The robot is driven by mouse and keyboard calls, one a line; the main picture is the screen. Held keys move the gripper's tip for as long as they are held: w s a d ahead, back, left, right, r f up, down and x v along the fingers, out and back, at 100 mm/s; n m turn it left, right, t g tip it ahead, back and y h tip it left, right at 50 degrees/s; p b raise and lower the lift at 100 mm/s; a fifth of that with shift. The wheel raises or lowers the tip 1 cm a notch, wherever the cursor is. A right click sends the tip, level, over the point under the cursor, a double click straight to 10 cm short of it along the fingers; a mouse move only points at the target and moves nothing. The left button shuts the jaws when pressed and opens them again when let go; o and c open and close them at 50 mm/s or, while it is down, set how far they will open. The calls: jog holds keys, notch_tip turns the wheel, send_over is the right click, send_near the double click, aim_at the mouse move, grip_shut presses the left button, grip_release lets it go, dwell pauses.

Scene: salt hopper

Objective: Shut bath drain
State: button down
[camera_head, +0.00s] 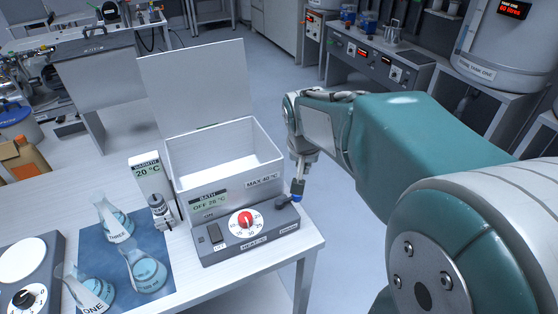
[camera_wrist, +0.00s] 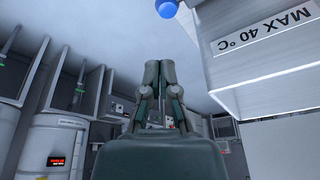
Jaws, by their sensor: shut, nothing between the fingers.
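The bath (camera_head: 225,165) is a white open-topped box on the table, with its lid raised and a grey control base reading OFF 28 °C. The drain lever (camera_head: 284,203) sits at the base's right end, dark with a blue knob (camera_head: 297,187). The blue knob also shows at the top edge of the wrist view (camera_wrist: 167,7). My gripper (camera_head: 300,175) points down just beside the blue knob, at the bath's right corner. In the wrist view its fingers (camera_wrist: 162,66) are together and empty, with a gap in the picture to the knob. Contact is unclear in the head view.
A red-centred dial (camera_head: 246,219) and a black switch (camera_head: 215,235) are on the base. Open floor (camera_head: 350,235) lies right of the table.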

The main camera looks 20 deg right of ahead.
aim_at(290, 199)
jog(key=shift+w, duration=0.25)
jog(key=shift+a, duration=1.25)
jog(key=x, duration=0.3)
jog(key=d+x, duration=0.1)
jog(key=x, duration=0.5)
jog(key=shift+s+d, duration=0.15)
jog(key=shift+f, duration=0.45)
jog(key=shift+d+f, duration=0.1)
jog(key=shift+d, duration=0.1)
jog(key=shift+d, duration=0.1)
